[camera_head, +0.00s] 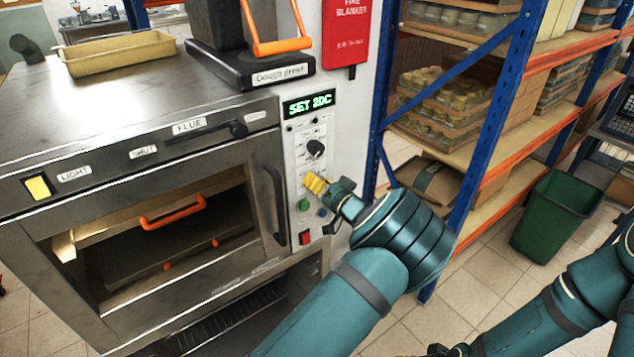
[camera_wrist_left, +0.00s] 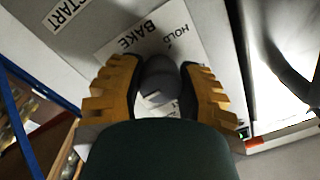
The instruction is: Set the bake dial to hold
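The bake dial (camera_wrist_left: 160,76) is a dark grey round knob on the oven's white control panel (camera_head: 303,136). Its label plate reads BAKE and HOLD in the left wrist view, with HOLD at the upper right of the knob. My left gripper (camera_head: 315,184) has its yellow fingers on both sides of this dial; the knob fills the gap between the fingertips (camera_wrist_left: 160,86) and seems gripped. In the head view the fingers hide the dial. Where its pointer stands is unclear. My right gripper (camera_head: 440,350) shows only partly at the bottom edge of the head view.
A black dial (camera_head: 315,148) sits above, under a green display (camera_head: 309,104) reading like SET 20C. A green button (camera_head: 303,205) and a red switch (camera_head: 305,238) are below. The oven door handle (camera_head: 274,203) is close on the left; a blue rack post (camera_head: 480,150) stands right.

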